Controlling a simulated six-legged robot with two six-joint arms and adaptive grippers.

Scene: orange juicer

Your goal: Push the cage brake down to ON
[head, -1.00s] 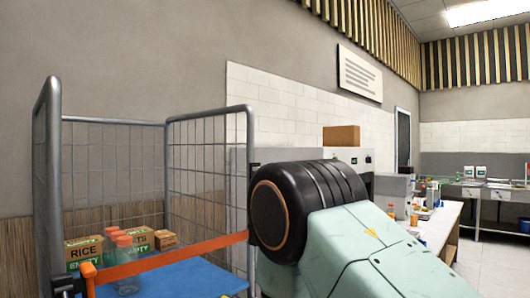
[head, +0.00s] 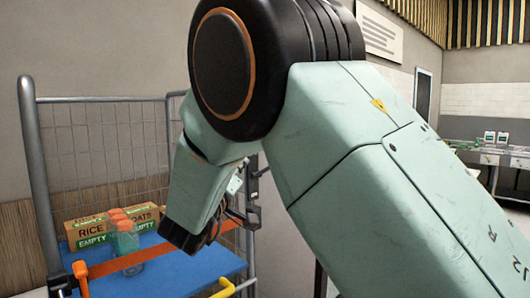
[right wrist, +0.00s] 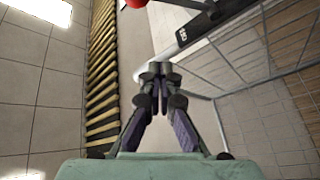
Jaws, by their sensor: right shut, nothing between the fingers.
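The roll cage (head: 33,150) has grey posts and wire mesh sides. In the right wrist view, a red knob (right wrist: 135,3) is cut off by the top edge, near a black plate with white marks (right wrist: 195,29) on the cage post; it may belong to the brake. The marks are too small to read. My right gripper (right wrist: 155,84) is shut and empty, apart from the knob in that picture. In the head view my right gripper (head: 243,212) is beside the cage's right post, partly hidden by my wrist. My left gripper is not in view.
A yellow handle (head: 222,290) shows at the bottom edge. My right arm blocks much of the head view.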

